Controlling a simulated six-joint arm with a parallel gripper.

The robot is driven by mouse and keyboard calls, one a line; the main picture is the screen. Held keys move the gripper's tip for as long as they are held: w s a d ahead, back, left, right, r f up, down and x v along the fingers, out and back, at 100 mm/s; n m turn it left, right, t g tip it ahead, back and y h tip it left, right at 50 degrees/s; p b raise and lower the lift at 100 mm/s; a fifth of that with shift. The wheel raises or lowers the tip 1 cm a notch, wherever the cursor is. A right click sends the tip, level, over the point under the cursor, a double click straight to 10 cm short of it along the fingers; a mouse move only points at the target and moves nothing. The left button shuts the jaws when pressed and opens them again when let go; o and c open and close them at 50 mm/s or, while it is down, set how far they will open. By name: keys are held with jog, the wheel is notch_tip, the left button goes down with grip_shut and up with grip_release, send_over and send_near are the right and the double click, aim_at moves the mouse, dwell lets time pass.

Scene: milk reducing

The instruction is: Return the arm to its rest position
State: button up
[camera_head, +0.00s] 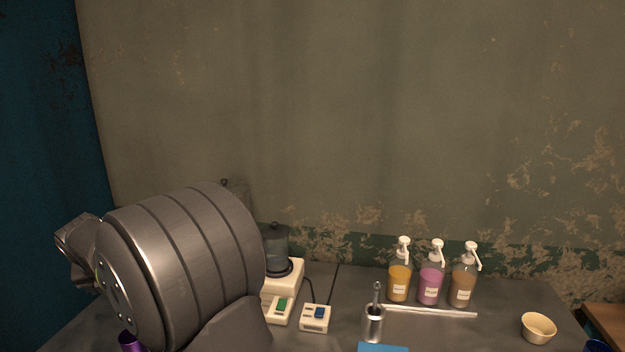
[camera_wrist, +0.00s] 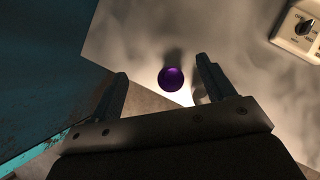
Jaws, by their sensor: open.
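My gripper (camera_wrist: 161,70) is open in the wrist view, its two dark fingers spread apart with nothing held between them. A round, shiny purple object (camera_wrist: 171,78) shows beyond the fingers, between them in the picture; the gap to it is hard to judge. A purple piece (camera_head: 131,342) also shows at the bottom left of the head view, partly hidden by my arm. My grey arm fills the lower left of the head view and hides part of the table. My fingertips cannot be made out there.
A blender-like machine (camera_head: 277,248) and a small switch box (camera_head: 315,318) stand beside my arm. A metal cup (camera_head: 373,325), several pump bottles such as the pink one (camera_head: 430,286), and a cream bowl (camera_head: 538,328) are farther right. A blue wall (camera_wrist: 40,70) is at left.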

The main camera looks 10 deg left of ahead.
notch_tip(320, 180, up, 10)
jog(key=r, duration=0.1)
jog(key=w+d+m+h, duration=0.1)
jog(key=w+d+m, duration=0.2)
jog(key=w+d, duration=0.7)
jog(key=w+d+m+t+h, duration=0.1)
jog(key=w+d+m+h, duration=0.1)
jog(key=w+d, duration=0.9)
jog(key=d+m, duration=0.1)
jog(key=d, duration=0.4)
jog(key=shift+w+m+h, duration=0.25)
jog(key=shift+m+h, duration=0.05)
jog(key=shift+m, duration=0.1)
jog(key=shift+d+f, duration=0.1)
